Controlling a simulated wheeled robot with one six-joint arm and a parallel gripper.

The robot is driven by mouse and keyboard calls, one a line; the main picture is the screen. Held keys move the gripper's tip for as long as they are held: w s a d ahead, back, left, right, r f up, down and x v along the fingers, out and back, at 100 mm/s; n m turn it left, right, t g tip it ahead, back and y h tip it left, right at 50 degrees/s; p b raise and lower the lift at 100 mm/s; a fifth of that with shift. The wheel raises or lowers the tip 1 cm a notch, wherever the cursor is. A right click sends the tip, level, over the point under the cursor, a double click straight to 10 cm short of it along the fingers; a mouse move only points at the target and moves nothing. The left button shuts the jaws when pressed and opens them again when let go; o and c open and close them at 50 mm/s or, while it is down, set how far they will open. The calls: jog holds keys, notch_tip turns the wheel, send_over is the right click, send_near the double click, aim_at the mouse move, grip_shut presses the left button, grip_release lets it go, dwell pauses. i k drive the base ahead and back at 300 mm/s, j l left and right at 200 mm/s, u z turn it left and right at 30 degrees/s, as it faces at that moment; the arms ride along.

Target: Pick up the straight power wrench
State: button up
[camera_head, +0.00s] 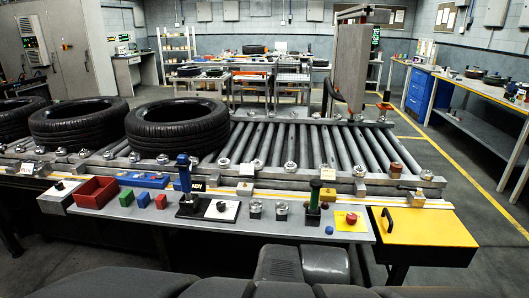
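Two upright tools stand on the narrow grey shelf (265,222) in front of the conveyor. One has a blue grip (183,173) and stands on a dark base at centre left. The other has a green grip (315,187) and stands on a dark base right of centre. Both look straight, but I cannot tell for sure which is the straight power wrench. My gripper is not in view.
Several black tyres (177,127) lie on the roller conveyor (330,150) behind the shelf. The shelf also holds a red bin (96,191), small blocks, knobs and a yellow plate with a red button (350,219). A yellow-topped box (424,230) adjoins on the right.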

aim_at(183, 164)
jog(key=u, duration=1.15)
